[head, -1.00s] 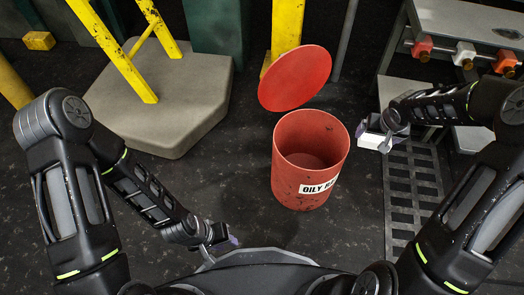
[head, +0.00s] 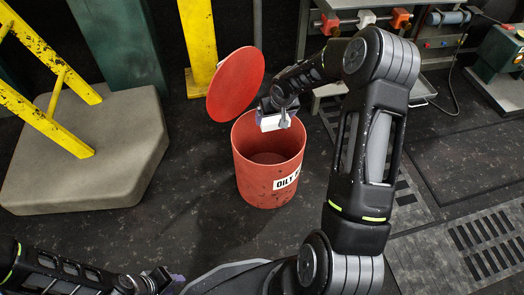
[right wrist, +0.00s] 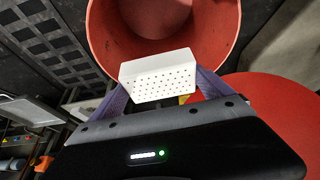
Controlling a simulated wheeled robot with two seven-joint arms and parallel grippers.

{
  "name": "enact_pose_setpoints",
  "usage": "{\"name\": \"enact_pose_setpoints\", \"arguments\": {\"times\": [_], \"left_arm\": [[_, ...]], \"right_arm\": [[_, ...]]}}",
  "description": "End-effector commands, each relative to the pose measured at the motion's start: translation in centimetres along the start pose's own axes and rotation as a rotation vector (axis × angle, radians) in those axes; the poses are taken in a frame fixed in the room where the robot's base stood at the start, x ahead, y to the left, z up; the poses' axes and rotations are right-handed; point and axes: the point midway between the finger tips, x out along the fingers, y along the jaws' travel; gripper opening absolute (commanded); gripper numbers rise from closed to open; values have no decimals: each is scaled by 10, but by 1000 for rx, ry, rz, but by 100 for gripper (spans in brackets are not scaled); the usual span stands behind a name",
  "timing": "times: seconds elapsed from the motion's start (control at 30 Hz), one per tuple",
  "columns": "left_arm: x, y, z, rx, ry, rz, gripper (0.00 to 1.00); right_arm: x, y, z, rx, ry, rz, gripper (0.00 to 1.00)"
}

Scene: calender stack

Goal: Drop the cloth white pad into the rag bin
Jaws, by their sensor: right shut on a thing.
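The white pad (right wrist: 158,74) is a small white block with a dotted face in the right wrist view. My right gripper (right wrist: 160,88) is shut on it, with a purple finger at each side. In the head view the pad (head: 272,123) is at the bin's upper rim, seemingly above the opening. The rag bin (head: 262,185) is a red open drum with a label beginning "OILY". Its mouth also shows beyond the pad in the right wrist view (right wrist: 218,35). My left gripper (head: 163,283) is low at the bottom edge; its jaw opening is unclear.
The round red lid (head: 236,82) stands tilted open behind the bin. A grey slab (head: 85,165) with yellow posts is at the left. A bench with red and white fittings (head: 365,19) is at the back right. Dark floor is clear left of the bin.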

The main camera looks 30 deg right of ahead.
Motion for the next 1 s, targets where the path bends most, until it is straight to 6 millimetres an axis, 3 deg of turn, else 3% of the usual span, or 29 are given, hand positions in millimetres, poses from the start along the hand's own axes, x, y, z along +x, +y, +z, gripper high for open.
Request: {"name": "enact_pose_setpoints", "arguments": {"times": [0.6,0.97,1.0], "left_arm": [[41,-14,-6,-4,22,-2,32],[43,-14,-6,-4,24,-2,32],[43,-14,-6,-4,24,-2,32]], "right_arm": [[53,0,22,1,0,-1,46],[55,0,23,0,1,0,46],[55,0,23,0,1,0,91]]}}
